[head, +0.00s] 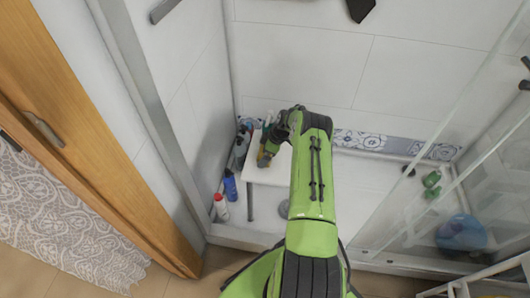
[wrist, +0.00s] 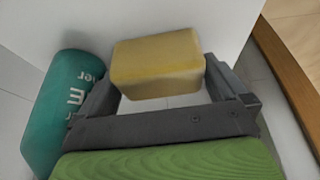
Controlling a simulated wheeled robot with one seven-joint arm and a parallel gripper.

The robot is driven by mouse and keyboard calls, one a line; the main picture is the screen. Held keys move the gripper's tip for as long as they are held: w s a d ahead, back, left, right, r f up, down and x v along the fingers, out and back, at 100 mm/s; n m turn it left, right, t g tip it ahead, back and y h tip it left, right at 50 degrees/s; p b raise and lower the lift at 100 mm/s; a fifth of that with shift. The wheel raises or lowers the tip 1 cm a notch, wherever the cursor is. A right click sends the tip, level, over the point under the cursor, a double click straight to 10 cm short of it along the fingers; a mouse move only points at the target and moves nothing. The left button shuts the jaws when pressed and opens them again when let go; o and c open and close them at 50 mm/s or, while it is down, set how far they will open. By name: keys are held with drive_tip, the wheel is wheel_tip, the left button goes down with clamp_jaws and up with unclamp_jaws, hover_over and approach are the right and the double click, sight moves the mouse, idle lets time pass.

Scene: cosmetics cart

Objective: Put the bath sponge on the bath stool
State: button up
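The yellow bath sponge (wrist: 158,68) is a block between the two fingers of my gripper (wrist: 165,85) in the wrist view. The fingers lie against its left and right sides, so my gripper looks shut on it. In the head view the sponge (head: 263,159) is a small yellow patch below my gripper (head: 266,149), over the left part of the white bath stool (head: 268,177). The stool's top (wrist: 215,22) lies behind the sponge in the wrist view. Whether the sponge touches the stool cannot be told. My arm hides the stool's right part.
A teal bottle (wrist: 66,112) is close beside my left finger. Several bottles stand left of the stool, including a blue one (head: 230,186) and a white one with a red cap (head: 221,207). Glass panels (head: 420,180), a blue ball (head: 461,233) and green objects (head: 432,183) are at right.

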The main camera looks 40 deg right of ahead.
drive_tip(key=p+v, duration=0.3)
drive_tip(key=v, duration=0.9)
drive_tip(key=shift+s+r, duration=0.1)
